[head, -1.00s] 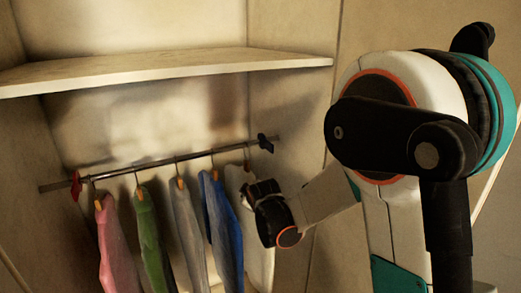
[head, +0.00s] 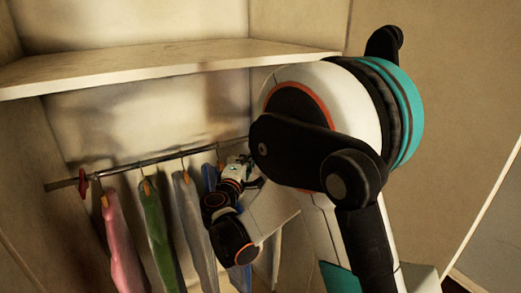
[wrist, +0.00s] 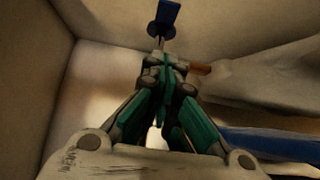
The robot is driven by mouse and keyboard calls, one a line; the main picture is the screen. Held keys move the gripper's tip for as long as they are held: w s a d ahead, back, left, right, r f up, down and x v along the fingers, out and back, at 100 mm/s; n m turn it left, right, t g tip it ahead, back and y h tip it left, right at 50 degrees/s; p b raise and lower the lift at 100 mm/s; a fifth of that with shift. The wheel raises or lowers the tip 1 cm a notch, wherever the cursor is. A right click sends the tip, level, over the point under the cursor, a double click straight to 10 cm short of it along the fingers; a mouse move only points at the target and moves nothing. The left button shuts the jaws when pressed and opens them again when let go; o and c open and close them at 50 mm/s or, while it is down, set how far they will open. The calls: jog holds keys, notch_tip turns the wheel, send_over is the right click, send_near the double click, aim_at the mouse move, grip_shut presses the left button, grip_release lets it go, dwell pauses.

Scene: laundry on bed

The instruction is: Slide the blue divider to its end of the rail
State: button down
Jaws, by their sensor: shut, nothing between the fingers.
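The blue divider (wrist: 163,18) shows at the top of the wrist view, with its round part around the rail just beyond my fingertips. In the head view my arm hides it. My gripper (wrist: 164,65) is shut and empty, pointing toward the divider; a small gap seems to remain, but contact is hard to tell. In the head view my gripper (head: 240,165) is up near the right part of the metal rail (head: 130,166), beside the blue garment.
A red divider (head: 83,187) sits near the rail's left end. Pink (head: 120,240), green (head: 157,235) and grey (head: 193,235) garments hang along the rail. A white garment (wrist: 265,80) is close right of my fingers. A shelf (head: 150,68) spans above.

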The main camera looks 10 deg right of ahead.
jog(key=s+d+b+x, duration=0.1)
jog(key=d+x, duration=0.1)
jog(key=x, duration=1)
jog(key=shift+d+b, duration=0.35)
jog(key=shift+d, duration=0.05)
jog(key=d, duration=0.2)
jog(key=w+d, duration=0.1)
jog(key=shift+w+d, duration=0.15)
jog(key=shift+d, duration=0.25)
